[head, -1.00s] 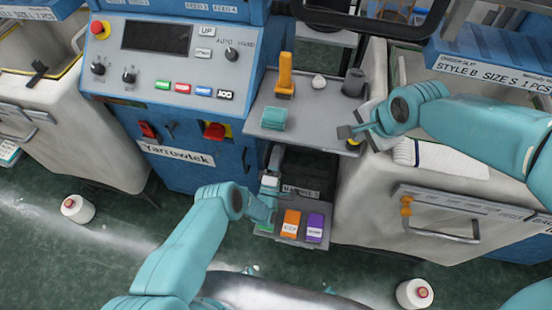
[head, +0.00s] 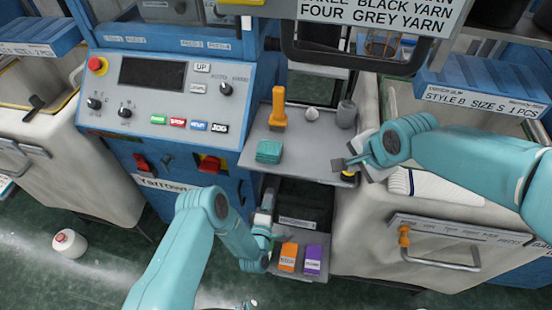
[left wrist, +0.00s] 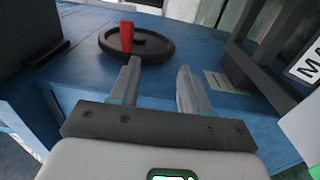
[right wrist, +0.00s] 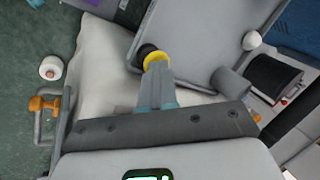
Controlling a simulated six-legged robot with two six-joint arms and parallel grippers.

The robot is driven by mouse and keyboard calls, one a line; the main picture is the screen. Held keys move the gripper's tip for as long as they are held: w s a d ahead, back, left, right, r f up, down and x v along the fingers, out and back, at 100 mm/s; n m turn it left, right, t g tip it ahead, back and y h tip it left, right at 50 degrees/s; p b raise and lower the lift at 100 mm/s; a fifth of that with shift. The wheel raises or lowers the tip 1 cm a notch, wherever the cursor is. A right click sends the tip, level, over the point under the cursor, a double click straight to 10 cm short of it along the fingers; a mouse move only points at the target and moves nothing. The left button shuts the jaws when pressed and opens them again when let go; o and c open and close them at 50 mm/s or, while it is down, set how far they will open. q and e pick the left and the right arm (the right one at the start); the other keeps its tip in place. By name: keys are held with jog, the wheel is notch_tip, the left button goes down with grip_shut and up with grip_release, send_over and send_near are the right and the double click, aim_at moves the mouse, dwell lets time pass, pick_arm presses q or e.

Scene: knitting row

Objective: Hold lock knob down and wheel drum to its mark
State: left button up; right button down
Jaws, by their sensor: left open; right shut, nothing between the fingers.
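The lock knob (head: 347,175), yellow and black, sits at the right front corner of the grey shelf. It also shows in the right wrist view (right wrist: 156,60). My right gripper (head: 341,164) is shut and empty, its tips right over the knob; whether they press on it I cannot tell. In the left wrist view a black handwheel (left wrist: 150,44) with an upright red handle (left wrist: 127,36) lies on a blue surface. My left gripper (left wrist: 158,75) is open, tips short of the wheel, left finger nearer the handle. In the head view my left gripper (head: 266,205) reaches below the shelf. I cannot make out a drum mark.
The shelf (head: 310,160) carries an orange-handled tool (head: 279,108), a teal block (head: 269,152) and a grey cylinder (head: 346,114). A lower tray holds an orange box (head: 288,257) and a purple box (head: 312,259).

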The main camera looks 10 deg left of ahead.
pick_arm(q)
notch_tip(320, 180, up, 6)
jog(key=w, duration=1.3)
jog(key=shift+w+a+r, duration=0.15)
jog(key=shift+w, duration=0.2)
jog(key=shift+c, duration=0.4)
grip_shut()
jog(key=shift+s+f+t, duration=0.1)
jog(key=shift+f+t, duration=0.55)
jog(key=shift+t, duration=0.35)
